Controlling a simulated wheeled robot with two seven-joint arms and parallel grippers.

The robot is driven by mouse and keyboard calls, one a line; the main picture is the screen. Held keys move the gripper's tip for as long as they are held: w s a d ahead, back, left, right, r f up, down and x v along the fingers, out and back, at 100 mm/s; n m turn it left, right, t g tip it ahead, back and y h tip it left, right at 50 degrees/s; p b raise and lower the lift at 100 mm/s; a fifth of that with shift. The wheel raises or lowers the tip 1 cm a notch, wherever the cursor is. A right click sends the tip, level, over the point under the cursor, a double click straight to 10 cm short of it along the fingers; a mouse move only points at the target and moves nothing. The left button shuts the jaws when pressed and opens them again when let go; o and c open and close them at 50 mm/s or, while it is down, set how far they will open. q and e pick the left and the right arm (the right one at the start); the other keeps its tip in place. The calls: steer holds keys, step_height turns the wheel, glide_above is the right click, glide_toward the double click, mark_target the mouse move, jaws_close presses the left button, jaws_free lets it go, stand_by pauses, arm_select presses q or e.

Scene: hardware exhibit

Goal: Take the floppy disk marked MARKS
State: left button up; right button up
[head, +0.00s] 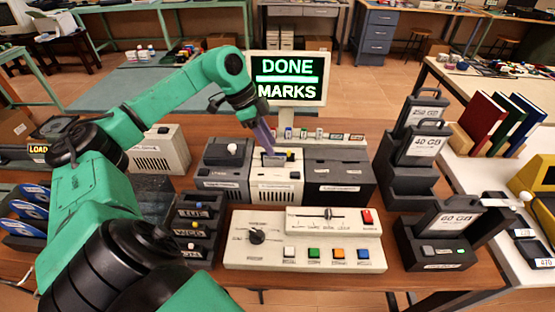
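The screen (288,79) reads "DONE" above "MARKS". Below it stands a row of three drive units. In the cream middle drive (276,186) a dark flat piece (273,159), perhaps the floppy disk, sticks up from the top; no marking on it is readable. My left gripper (265,142) reaches in from the left and points down just above this piece. Its fingers look narrow, and I cannot tell whether they touch the piece or how wide they stand. My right gripper is not in view.
A control panel (303,252) with a knob, slider and coloured buttons lies in front. A dark labelled rack (191,232) stands left of it. Drive docks marked 40 GB (424,146) and 60 GB (458,219) stand right. Books (482,122) are on the white table.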

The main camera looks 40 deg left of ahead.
mark_target(278, 165)
arm_select(q)
steer(key=p+x, duration=0.1)
steer(key=x, duration=0.3)
steer(key=shift+s+d, duration=0.15)
steer(key=shift+d, duration=0.05)
steer(key=shift+f, duration=0.15)
jaws_close()
